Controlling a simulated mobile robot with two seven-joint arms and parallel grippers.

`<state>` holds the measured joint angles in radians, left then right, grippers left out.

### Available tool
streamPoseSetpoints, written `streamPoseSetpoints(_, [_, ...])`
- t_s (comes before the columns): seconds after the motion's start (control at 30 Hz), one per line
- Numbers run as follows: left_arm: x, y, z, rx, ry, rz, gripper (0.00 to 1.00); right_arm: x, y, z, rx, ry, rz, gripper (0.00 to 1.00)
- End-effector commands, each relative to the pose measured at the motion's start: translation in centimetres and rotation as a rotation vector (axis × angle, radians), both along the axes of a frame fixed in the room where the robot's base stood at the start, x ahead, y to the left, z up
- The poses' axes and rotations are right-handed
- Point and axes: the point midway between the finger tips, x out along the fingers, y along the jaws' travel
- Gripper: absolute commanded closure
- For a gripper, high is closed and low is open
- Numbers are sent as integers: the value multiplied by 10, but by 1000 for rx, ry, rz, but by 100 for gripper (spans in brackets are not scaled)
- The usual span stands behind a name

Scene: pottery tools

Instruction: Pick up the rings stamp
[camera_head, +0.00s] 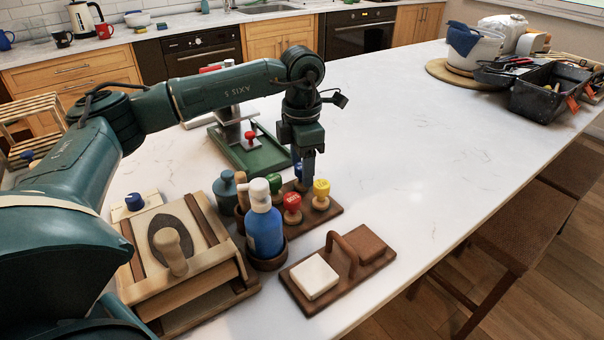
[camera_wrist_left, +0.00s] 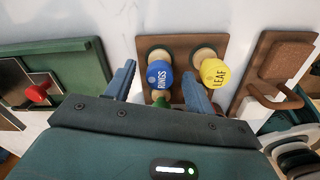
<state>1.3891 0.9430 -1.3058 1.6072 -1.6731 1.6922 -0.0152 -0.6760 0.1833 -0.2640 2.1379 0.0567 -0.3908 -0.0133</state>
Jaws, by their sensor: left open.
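The rings stamp (camera_wrist_left: 158,73) has a round blue head marked RINGS and stands in a wooden rack (camera_wrist_left: 184,44). In the head view only a bit of the blue rings stamp (camera_head: 298,169) shows behind my gripper. My left gripper (camera_head: 307,178) points down over the back of the rack. In the left wrist view its two fingers (camera_wrist_left: 159,85) are open, one on each side of the blue head. I cannot tell whether either finger touches it. My right gripper is not in view.
A yellow leaf stamp (camera_wrist_left: 215,72) stands close beside the right finger. Red (camera_head: 292,202) and green (camera_head: 274,182) stamps stand nearby in the rack. A blue bottle (camera_head: 264,232) stands in front. A green press (camera_head: 262,156) stands behind.

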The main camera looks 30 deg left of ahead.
Motion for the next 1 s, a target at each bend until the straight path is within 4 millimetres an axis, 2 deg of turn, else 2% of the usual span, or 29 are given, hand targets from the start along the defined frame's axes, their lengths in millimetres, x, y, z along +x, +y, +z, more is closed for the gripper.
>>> streamPoseSetpoints(0.13, [0, 0, -15, 0, 0, 1, 46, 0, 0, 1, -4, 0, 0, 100])
streamPoseSetpoints(0.4, [0, 0, -17, 0, -1, 1, 47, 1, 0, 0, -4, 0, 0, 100])
streamPoseSetpoints(1.0, [1, 0, -17, 0, -1, 0, 95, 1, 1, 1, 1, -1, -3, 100])
